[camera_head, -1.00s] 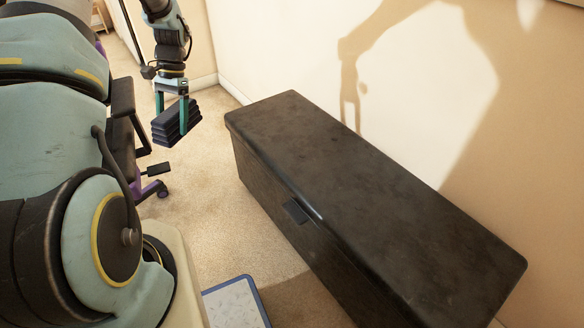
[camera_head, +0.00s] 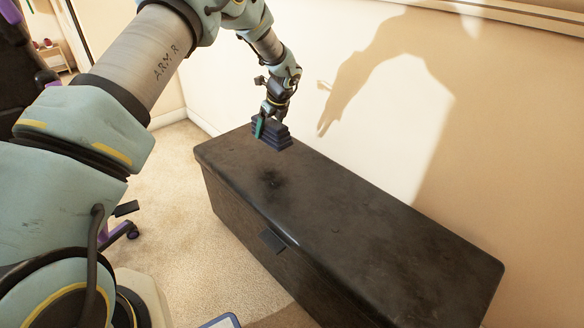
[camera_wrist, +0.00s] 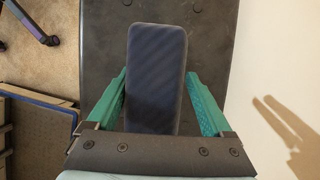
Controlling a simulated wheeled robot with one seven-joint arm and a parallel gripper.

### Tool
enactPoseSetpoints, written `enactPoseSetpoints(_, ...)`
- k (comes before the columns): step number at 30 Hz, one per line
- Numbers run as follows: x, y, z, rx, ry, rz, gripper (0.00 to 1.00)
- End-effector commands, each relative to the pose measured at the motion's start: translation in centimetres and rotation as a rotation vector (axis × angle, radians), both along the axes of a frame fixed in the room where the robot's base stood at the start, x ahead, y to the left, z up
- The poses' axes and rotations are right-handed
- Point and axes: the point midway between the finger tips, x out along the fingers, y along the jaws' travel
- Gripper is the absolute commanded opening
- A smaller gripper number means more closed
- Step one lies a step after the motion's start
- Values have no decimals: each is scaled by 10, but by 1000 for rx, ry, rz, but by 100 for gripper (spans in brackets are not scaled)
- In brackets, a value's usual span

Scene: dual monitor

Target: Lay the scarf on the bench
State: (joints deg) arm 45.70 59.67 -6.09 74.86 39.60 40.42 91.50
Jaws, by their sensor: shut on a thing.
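The scarf (camera_head: 271,133) is a dark blue, folded stack with several layers. In the head view it is over the far left end of the dark bench (camera_head: 350,225), very near the top; I cannot tell if it touches. My gripper (camera_head: 266,128) points down and is shut on the scarf. In the wrist view the scarf (camera_wrist: 156,75) lies between the green fingers of my gripper (camera_wrist: 157,100), with the dark bench top (camera_wrist: 108,50) beneath it.
The rest of the bench top is bare. A wall (camera_head: 300,60) runs along its back side. A purple and black chair (camera_head: 125,222) stands on the carpet at left. A blue-edged flat item (camera_head: 222,321) lies at the bottom.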

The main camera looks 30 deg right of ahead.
Motion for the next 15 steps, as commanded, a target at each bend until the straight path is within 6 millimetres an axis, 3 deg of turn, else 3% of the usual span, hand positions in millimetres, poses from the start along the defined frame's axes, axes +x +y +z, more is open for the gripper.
enactPoseSetpoints(6,0,1,-41,1,0,2,22)
enactPoseSetpoints(15,0,1,-76,2,0,3,22)
